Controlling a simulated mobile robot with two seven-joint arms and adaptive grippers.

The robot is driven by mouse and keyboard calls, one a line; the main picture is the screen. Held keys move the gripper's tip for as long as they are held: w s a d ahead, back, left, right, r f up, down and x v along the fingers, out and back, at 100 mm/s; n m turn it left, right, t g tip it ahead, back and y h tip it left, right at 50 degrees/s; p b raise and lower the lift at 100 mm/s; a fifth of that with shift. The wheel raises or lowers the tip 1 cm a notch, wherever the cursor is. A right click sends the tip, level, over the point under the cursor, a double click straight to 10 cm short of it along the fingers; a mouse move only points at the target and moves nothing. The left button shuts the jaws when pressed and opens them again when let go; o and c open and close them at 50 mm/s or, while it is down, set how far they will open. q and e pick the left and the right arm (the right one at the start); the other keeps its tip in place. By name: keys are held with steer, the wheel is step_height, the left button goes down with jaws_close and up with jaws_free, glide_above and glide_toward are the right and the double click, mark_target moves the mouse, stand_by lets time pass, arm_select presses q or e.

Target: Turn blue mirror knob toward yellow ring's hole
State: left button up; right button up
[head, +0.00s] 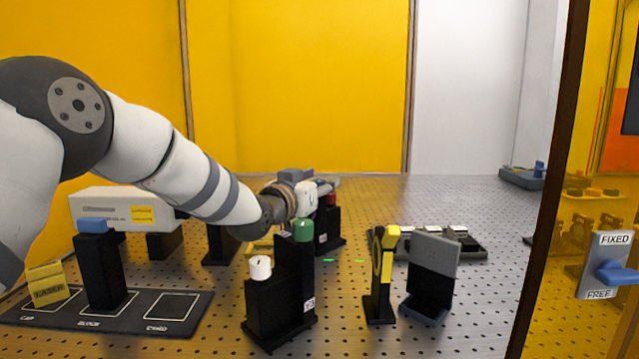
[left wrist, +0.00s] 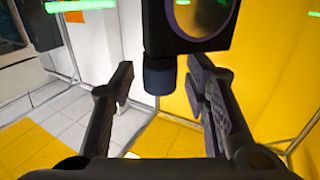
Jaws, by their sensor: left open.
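The blue mirror knob (left wrist: 159,75) shows in the left wrist view, dark blue and cylindrical, beside a black mount (left wrist: 187,42) with a round mirror face. My left gripper (left wrist: 161,68) is open, with a finger on each side of the knob and visible gaps to it. In the head view my left gripper (head: 325,184) reaches far in, behind the green-knobbed mount; I cannot make out the blue knob there. The yellow ring (head: 387,255) stands upright on a black post with a yellow cap, right of the mounts. My right gripper is not in view.
Mounts with a white knob (head: 260,267), a green knob (head: 303,231) and a red knob (head: 330,198) stand close to my arm. A blue-topped black block (head: 102,270) stands on a labelled mat at left. A grey plate (head: 434,255) stands right of the ring.

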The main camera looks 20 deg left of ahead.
arm_select(q)
steer(key=shift+r, duration=0.1)
steer(key=shift+c, duration=0.6)
jaws_close()
steer(key=shift+w+a+f+m+h+b, duration=0.1)
steer(key=shift+f+m+h+b, duration=0.1)
steer(key=shift+m+h, duration=0.25)
steer(key=shift+f+m+h+b, duration=0.1)
steer(key=shift+m+h+b, duration=0.15)
steer(key=shift+h, duration=0.4)
steer(key=m+g+h+b, duration=0.1)
steer(key=m+h, duration=0.1)
steer(key=shift+g+h, duration=0.4)
steer(key=shift+r+m+g+h+b, duration=0.2)
steer(key=shift+m+g+h+b, duration=0.4)
steer(key=shift+m+g+h, duration=0.65)
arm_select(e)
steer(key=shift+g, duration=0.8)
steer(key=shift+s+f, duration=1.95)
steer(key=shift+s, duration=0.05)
arm_select(q)
steer(key=shift+r+h, duration=0.15)
steer(key=shift+h, duration=0.3)
